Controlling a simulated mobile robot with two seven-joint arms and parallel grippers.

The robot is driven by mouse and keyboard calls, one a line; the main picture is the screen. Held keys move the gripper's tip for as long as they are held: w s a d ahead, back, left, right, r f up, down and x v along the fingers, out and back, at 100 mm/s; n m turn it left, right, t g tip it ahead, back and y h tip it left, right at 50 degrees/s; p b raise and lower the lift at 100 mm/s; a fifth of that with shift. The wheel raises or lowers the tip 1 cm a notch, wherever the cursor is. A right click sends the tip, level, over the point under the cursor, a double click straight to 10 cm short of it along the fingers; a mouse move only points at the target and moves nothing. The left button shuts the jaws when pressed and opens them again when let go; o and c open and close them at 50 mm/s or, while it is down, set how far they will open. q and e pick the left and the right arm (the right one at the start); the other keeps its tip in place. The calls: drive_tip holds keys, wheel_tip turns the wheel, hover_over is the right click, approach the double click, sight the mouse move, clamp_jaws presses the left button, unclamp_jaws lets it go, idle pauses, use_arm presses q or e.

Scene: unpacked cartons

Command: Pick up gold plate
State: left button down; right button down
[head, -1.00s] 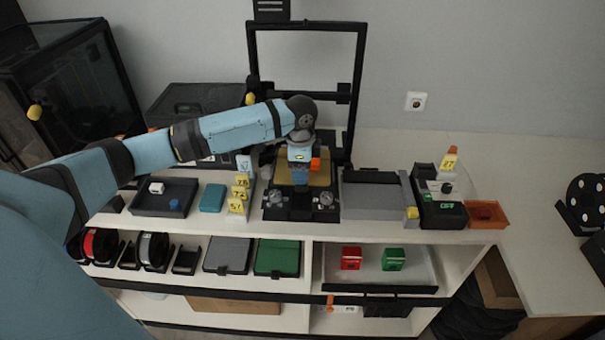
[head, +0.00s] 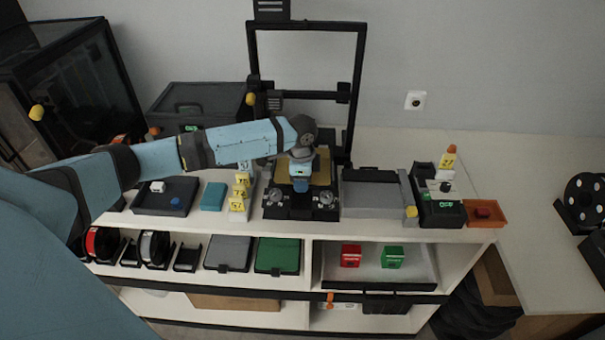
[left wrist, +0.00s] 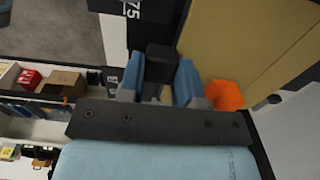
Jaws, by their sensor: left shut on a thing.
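The gold plate (head: 321,168) lies on the black printer bed (head: 301,212) under the tall black frame. It fills much of the upper right of the left wrist view (left wrist: 236,40). My left gripper (head: 300,184) is over the front part of the bed, at the plate's near side. In the left wrist view its blue fingers (left wrist: 161,82) are shut on a small black block (left wrist: 161,60) beside the plate's edge. I cannot tell how this block joins the plate. An orange piece (left wrist: 225,95) sits right of the fingers. My right gripper is not in view.
Yellow numbered tags (head: 238,193) and a dark tray (head: 165,196) stand left of the printer. A grey box (head: 372,200) stands close on its right. The black upright frame (head: 357,90) rises behind.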

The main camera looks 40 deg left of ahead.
use_arm(q)
drive_tip(key=shift+r, duration=0.1)
wheel_tip(320, 180, up, 10)
drive_tip(key=b, duration=0.1)
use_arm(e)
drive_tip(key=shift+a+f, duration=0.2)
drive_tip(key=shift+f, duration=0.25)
